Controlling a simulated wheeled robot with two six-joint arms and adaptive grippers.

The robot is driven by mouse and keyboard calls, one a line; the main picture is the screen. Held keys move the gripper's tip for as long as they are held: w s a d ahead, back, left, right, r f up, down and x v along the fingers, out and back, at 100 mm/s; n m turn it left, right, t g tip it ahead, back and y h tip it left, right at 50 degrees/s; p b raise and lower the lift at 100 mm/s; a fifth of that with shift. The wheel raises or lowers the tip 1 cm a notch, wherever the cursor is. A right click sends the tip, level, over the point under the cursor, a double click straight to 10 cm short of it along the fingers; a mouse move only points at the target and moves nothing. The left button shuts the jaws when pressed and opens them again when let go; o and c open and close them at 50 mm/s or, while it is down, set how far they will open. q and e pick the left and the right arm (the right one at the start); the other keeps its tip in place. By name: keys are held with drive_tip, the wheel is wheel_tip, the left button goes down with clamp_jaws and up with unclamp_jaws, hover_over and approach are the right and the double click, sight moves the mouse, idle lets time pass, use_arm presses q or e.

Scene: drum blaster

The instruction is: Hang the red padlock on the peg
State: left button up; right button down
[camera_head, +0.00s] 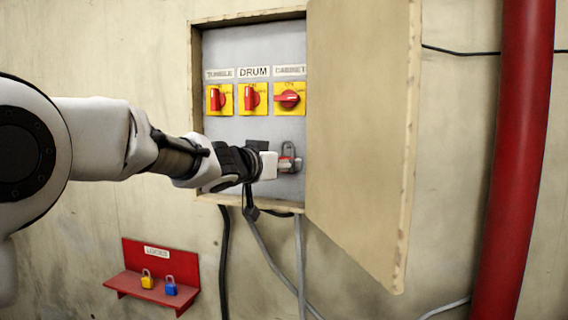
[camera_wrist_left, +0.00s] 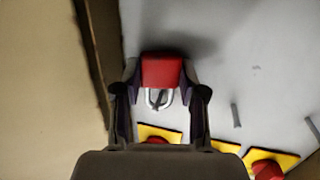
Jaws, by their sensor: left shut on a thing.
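The red padlock (camera_wrist_left: 161,71) is between the two fingers of my left gripper (camera_wrist_left: 160,92), which is shut on it. In the wrist view its pale shackle points toward the yellow switch plates, and a dark bar shows within the loop. I cannot tell whether this bar is a peg passing through it. In the head view my left gripper (camera_head: 279,164) reaches into the wall box below the CABINET switch (camera_head: 289,98), where a grey shackle shows and the padlock body is mostly hidden. Two other pegs, one (camera_wrist_left: 235,115) nearer, stand bare on the grey panel. My right gripper is not in view.
The open box door (camera_head: 360,130) stands close on the right of the gripper. The box's wooden frame (camera_head: 196,110) bounds the left. A red pipe (camera_head: 515,150) runs at far right.

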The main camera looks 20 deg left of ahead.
use_arm(q)
drive_tip(key=shift+a, duration=0.25)
drive_tip(key=shift+d, duration=0.4)
drive_tip(key=o, duration=1.1)
drive_tip(key=shift+a, duration=0.2)
